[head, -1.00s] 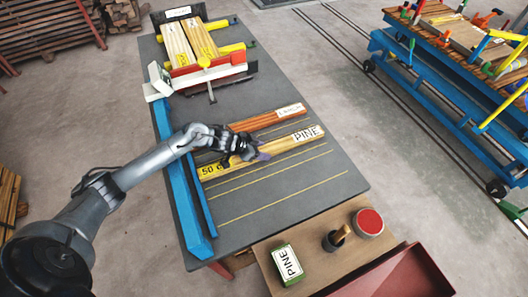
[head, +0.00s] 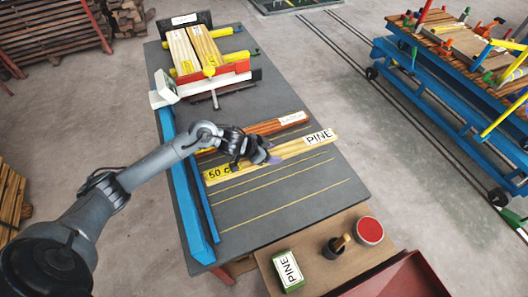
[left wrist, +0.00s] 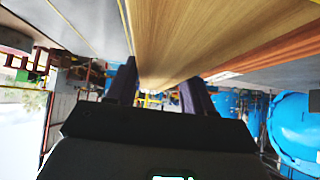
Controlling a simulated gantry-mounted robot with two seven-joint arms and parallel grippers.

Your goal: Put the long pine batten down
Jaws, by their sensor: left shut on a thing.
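The long pine batten (head: 290,150) is pale wood with a white PINE label at its right end and a yellow "50 c" mark at its left end. It lies slantwise over the grey table (head: 300,207). My left gripper (head: 262,156) is shut on it near its middle. In the left wrist view the batten (left wrist: 170,35) runs away between the two fingers (left wrist: 160,88). Whether it touches the tabletop or hangs just above it, I cannot tell. My right gripper is not in view.
A reddish batten (head: 270,127) with a white label lies just behind. A blue rail (head: 189,195) edges the table's left side. Two pale battens (head: 195,50) sit in a red-and-white fixture at the back. Yellow lines mark the clear front area.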

